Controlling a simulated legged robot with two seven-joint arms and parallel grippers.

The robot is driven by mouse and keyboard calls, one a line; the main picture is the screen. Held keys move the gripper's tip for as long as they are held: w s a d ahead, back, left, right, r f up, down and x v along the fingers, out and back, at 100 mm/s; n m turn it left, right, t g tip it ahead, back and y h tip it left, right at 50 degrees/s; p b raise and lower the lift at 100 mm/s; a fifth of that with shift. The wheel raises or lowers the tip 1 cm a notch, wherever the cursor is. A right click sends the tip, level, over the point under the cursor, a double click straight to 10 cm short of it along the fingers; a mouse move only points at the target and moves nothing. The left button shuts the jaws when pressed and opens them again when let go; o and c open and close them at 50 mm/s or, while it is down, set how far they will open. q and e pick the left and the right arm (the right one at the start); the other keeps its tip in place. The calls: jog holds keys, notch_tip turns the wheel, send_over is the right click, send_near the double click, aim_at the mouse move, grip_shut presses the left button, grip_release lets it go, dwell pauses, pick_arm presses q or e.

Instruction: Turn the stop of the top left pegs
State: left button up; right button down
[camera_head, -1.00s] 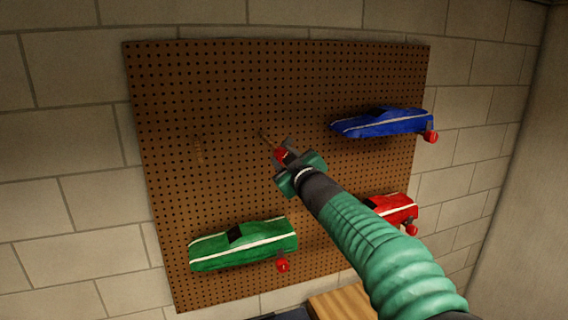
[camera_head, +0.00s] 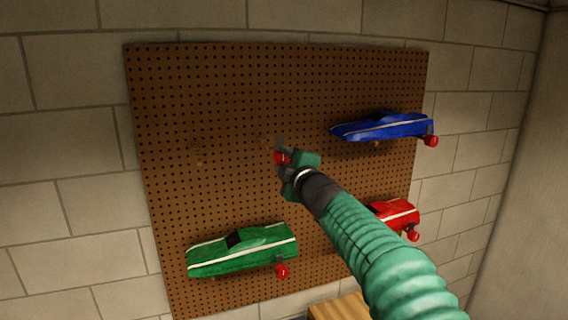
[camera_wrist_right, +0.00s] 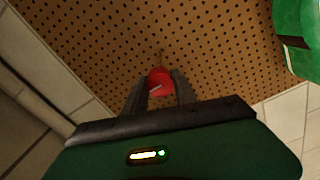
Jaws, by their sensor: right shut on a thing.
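The top left pegs are on the brown pegboard (camera_head: 230,90). One thin brass peg (camera_head: 198,152) stands out at the left. The other peg (camera_head: 264,141) ends at a red stop (camera_head: 281,158). My right gripper (camera_head: 280,152) is shut on this red stop. In the right wrist view the stop (camera_wrist_right: 159,80) sits between the two dark fingers (camera_wrist_right: 160,92), with the pegboard behind it. The fingers hide the stop's sides. My left gripper is not in view.
A blue car (camera_head: 385,127) hangs at upper right, a green car (camera_head: 243,250) at lower left, and a red car (camera_head: 396,214) at lower right, partly behind my right arm. Each has a red stop beside it. A wooden block (camera_head: 338,307) shows at the bottom.

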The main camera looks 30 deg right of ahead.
jog(key=shift+f, duration=0.35)
jog(key=c, duration=1.3)
grip_release()
jog(key=shift+o, duration=1.4)
jog(key=shift+r, duration=0.1)
jog(key=shift+a+r, duration=0.1)
